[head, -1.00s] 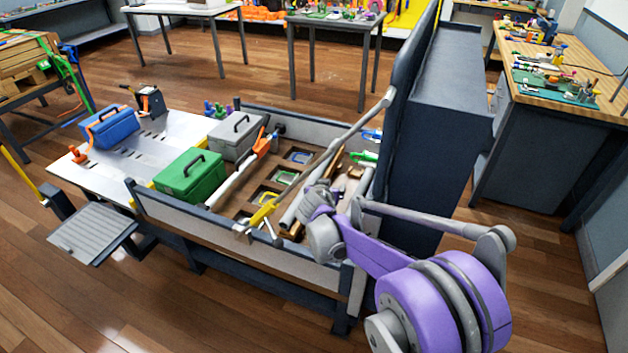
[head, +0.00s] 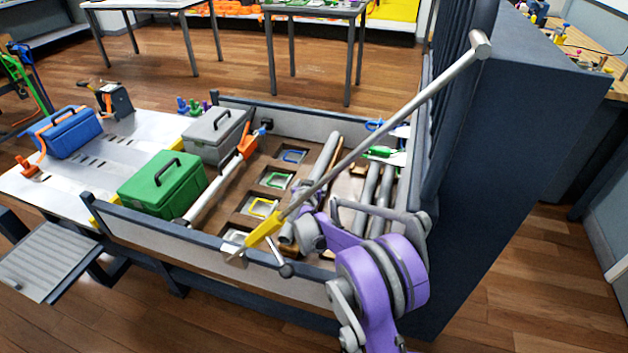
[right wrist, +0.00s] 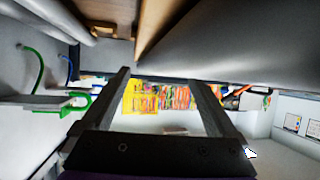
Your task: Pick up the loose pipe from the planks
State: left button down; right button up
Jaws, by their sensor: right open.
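Wooden planks (head: 357,188) lie in the bed of a low-walled cart. A grey pipe (head: 323,165) lies along them, apart from several grey pipes (head: 367,197) nearer the dark wall. Which one is the loose pipe I cannot tell for certain. My purple right arm reaches over the cart's near side; its wrist hides the gripper's fingers in the head view. In the right wrist view my right gripper (right wrist: 160,76) is open with nothing between its fingers. A large grey rounded surface (right wrist: 235,45) and a brown plank (right wrist: 178,20) show close above it. My left gripper is not in view.
A long grey bar with a yellow end (head: 385,135) slants over the bed above my wrist. A tall dark wall (head: 500,170) closes off the right. Green (head: 163,184) and grey (head: 215,136) toolboxes stand left.

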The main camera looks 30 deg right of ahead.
aim_at(314, 176)
jog(key=x, duration=0.2)
jog(key=b+x, duration=0.1)
jog(key=x, duration=0.3)
jog(key=shift+d+r, duration=0.25)
jog(key=shift+r, duration=0.1)
grip_shut()
